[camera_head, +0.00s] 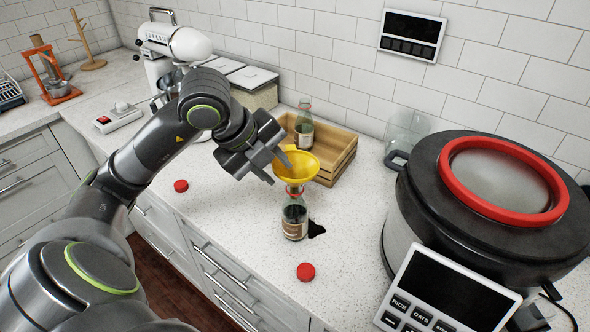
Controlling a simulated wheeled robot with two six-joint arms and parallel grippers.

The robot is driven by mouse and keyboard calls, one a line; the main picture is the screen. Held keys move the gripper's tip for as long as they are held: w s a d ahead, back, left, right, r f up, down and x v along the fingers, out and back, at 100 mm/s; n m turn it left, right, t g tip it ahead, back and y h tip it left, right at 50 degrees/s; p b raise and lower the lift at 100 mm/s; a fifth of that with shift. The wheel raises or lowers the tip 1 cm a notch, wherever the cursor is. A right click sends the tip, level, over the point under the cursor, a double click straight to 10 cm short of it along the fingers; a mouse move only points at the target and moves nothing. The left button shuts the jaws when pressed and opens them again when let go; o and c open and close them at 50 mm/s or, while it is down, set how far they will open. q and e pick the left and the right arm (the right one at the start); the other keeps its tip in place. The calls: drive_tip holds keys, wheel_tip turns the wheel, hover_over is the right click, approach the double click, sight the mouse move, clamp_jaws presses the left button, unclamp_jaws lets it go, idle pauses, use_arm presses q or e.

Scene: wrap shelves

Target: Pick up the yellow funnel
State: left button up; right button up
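The yellow funnel (293,168) sits upright in the mouth of a glass bottle (294,216) with dark contents and a label. The bottle stands on the speckled counter. My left gripper (274,170) is at the funnel's left rim, with its fingers apart. One finger reaches toward the rim; I cannot tell whether it touches. My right gripper is not in view.
A wooden crate (335,158) with another bottle (304,128) stands behind the funnel. A large cooker (430,205) with a red ring fills the right side. Red caps (306,271) (181,186) lie on the counter (235,215), which is clear left of the bottle.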

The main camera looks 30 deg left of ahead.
use_arm(q)
drive_tip(key=shift+x, duration=1)
clamp_jaws()
